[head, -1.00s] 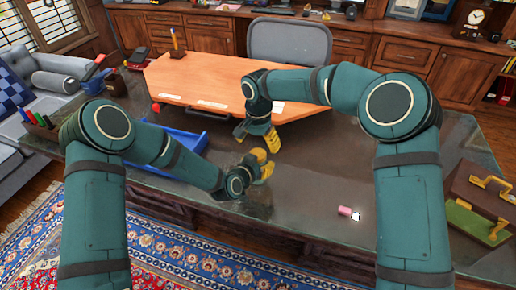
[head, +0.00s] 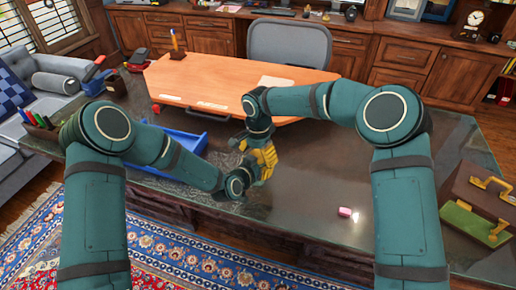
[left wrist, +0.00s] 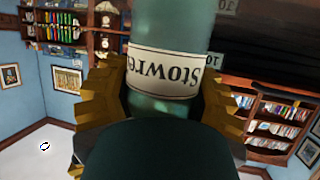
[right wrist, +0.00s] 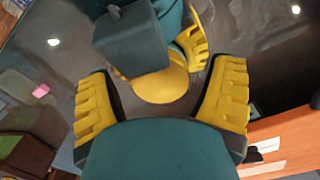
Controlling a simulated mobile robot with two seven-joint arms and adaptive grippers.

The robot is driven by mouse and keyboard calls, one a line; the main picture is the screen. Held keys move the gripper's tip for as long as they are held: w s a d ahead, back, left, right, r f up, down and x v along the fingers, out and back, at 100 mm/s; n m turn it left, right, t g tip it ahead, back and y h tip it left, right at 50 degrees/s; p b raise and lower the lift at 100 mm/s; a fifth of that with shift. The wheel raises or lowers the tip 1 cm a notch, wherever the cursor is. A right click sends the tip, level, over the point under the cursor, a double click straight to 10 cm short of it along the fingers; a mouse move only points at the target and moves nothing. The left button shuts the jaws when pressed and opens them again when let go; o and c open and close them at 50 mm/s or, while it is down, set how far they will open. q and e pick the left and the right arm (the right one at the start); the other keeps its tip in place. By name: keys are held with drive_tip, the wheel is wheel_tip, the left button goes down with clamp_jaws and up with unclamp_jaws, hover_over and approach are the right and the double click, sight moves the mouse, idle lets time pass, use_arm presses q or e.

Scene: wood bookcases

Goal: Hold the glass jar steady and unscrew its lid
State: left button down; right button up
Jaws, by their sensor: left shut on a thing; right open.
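The jar is greenish glass with a white label and stands upright between my left gripper's fingers in the left wrist view (left wrist: 165,75). My left gripper (head: 264,172) is shut on its side. The yellow round lid (right wrist: 160,86) shows from above in the right wrist view. My right gripper (head: 258,150) is open above it, with one finger on either side and gaps between. In the head view the two grippers crowd together and largely hide the jar and lid. The left gripper partly covers the lid in the right wrist view.
A blue tray (head: 180,150) lies left, close to my left arm. A brown and green case (head: 480,205) stands far right. An orange-brown board (head: 205,85) lies behind.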

drive_tip(key=shift+f, duration=0.15)
drive_tip(key=c, duration=1.3)
drive_tip(key=shift+o, duration=0.2)
drive_tip(key=shift+n, duration=1.8)
drive_tip(key=o, duration=1.3)
drive_tip(key=shift+r, duration=2.35)
use_arm(q)
drive_tip(key=shift+c, duration=0.9)
unclamp_jaws()
